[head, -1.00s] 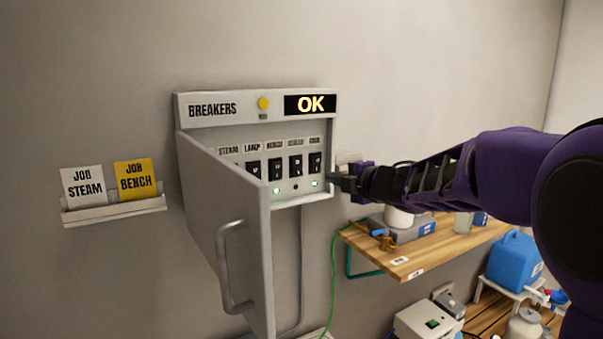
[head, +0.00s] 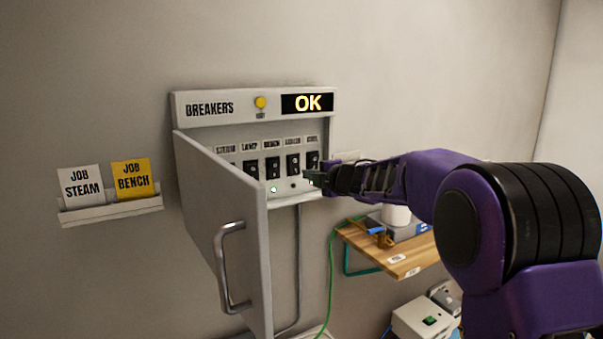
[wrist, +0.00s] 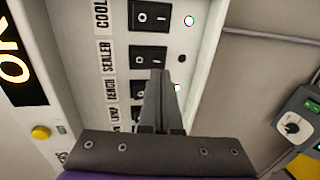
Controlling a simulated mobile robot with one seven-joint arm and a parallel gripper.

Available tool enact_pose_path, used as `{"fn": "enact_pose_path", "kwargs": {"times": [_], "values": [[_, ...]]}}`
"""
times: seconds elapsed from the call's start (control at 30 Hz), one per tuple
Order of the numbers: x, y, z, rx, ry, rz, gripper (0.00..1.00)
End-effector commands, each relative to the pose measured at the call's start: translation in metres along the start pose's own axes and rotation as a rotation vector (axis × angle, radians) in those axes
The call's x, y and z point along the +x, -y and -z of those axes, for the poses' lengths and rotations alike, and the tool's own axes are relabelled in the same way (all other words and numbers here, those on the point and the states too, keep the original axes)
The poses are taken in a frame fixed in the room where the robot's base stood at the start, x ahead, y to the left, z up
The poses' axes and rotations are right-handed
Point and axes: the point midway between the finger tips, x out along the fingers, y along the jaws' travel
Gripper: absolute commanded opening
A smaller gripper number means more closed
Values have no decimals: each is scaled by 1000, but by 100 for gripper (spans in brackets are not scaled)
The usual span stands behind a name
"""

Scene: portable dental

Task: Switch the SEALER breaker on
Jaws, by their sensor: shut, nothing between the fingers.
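The breaker panel (head: 182,106) is on the wall with its door open. The SEALER breaker (head: 293,164) is a black rocker, second from the right in the row. In the wrist view the SEALER rocker (wrist: 148,57) is beside its label, and the small lamp (wrist: 182,58) next to it is dark. My gripper (head: 310,177) is shut and empty, in front of the panel's lower right part. In the wrist view my shut fingertips (wrist: 160,74) overlap the lower edge of the SEALER rocker and partly hide the BENCH rocker below. I cannot tell whether they touch.
The COOL rocker (wrist: 148,17) is beside SEALER; its lamp (wrist: 189,20) is lit, as is the BENCH lamp (head: 273,189). The open door (head: 228,220) juts out to the left. The display (head: 308,103) reads OK. A wooden shelf (head: 388,255) is below right.

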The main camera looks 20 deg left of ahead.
Motion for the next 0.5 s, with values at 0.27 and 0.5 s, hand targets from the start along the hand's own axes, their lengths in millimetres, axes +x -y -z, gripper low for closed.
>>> {"fn": "enact_pose_path", "kwargs": {"times": [0.27, 0.5], "values": [[36, -1, 0, -1, 0, 0, 0], [44, 0, 0, -1, 0, 0, 0]]}}
